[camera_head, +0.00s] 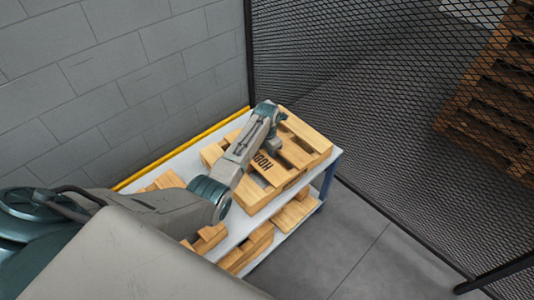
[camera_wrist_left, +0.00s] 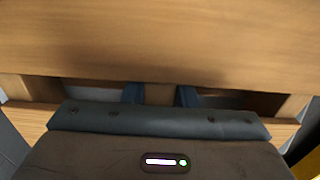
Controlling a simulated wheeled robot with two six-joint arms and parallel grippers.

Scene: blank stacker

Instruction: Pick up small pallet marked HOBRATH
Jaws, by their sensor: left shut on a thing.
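The small wooden pallet (camera_head: 302,140) lies on the top shelf of the rack at its far right end. Dark letters starting with HOB show on one of its boards; my arm covers the rest. My left arm reaches over the pallet in the head view, and its fingers are hidden there. In the left wrist view my left gripper (camera_wrist_left: 160,95) has its two dark fingers closed on a wooden block of the pallet (camera_wrist_left: 160,45), under a wide top board. I cannot tell whether the pallet is lifted. My right gripper is not in view.
The white rack shelf (camera_head: 188,165) has a yellow edge along a grey block wall. More pallets lie on the lower shelf (camera_head: 290,213) and nearer on the left (camera_head: 165,181). A black mesh fence (camera_head: 380,110) stands close behind the rack. Grey floor (camera_head: 345,240) is clear at right.

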